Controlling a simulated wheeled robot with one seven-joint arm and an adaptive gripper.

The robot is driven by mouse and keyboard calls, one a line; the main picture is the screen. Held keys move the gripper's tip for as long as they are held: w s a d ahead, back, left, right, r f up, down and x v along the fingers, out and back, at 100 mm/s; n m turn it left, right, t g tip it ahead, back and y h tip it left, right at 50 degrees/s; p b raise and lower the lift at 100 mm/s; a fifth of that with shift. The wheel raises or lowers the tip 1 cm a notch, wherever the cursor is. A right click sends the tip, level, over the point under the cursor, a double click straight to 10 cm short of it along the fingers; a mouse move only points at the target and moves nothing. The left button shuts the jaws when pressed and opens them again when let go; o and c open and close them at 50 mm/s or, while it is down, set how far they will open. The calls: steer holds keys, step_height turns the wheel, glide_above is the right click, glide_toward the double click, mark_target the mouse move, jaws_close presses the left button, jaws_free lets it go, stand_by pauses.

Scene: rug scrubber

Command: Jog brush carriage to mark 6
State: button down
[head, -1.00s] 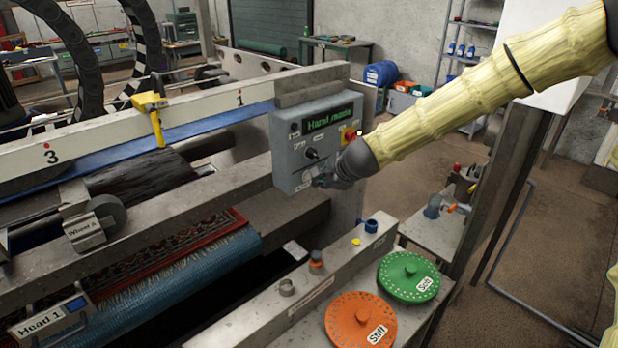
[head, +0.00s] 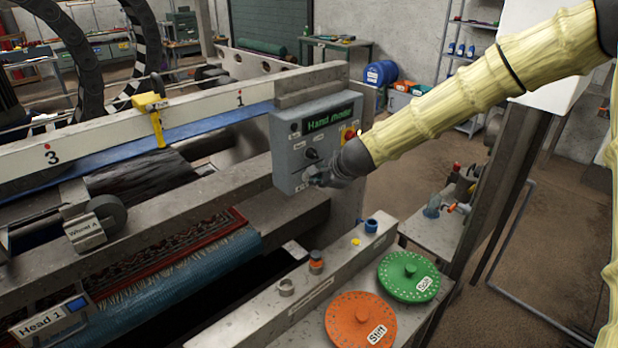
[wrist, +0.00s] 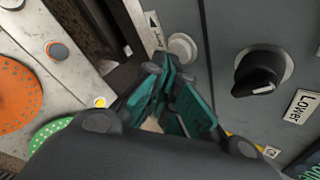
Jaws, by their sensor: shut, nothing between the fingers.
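The grey control box (head: 292,158) stands at the rail's right end. Its lit display (head: 331,117) reads "Hand mode". My gripper (head: 316,178) is shut and empty at the box's lower front. In the wrist view, my fingertips (wrist: 172,70) are beside a round pale button (wrist: 183,47) with an arrow label (wrist: 155,30); I cannot tell whether they touch it. A black knob (wrist: 260,75) with a "Lower" label is to the right. The white rail (head: 100,140) shows marks 3 and 1, with a yellow pointer (head: 152,105) between them. Mark 6 is not in view.
A red button (head: 350,134) sits on the box's right side. Below are a green disc (head: 408,276) and an orange disc (head: 361,320) on a grey ledge. A red patterned rug (head: 170,250), a "Head 1" sign (head: 41,323) and a "Wheel A" roller (head: 105,214) are at left.

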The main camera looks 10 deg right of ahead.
steer(key=shift+w+a, duration=0.2)
steer(key=shift+w, duration=0.15)
stand_by(4.7)
steer(key=shift+s+d, duration=0.1)
steer(key=shift+s, duration=0.05)
stand_by(0.4)
steer(key=shift+s+d, duration=0.35)
steer(key=shift+s, duration=0.2)
steer(key=shift+s+d, duration=0.7)
steer(key=shift+s, duration=0.35)
steer(key=shift+s+d, duration=0.7)
steer(key=shift+s, duration=0.35)
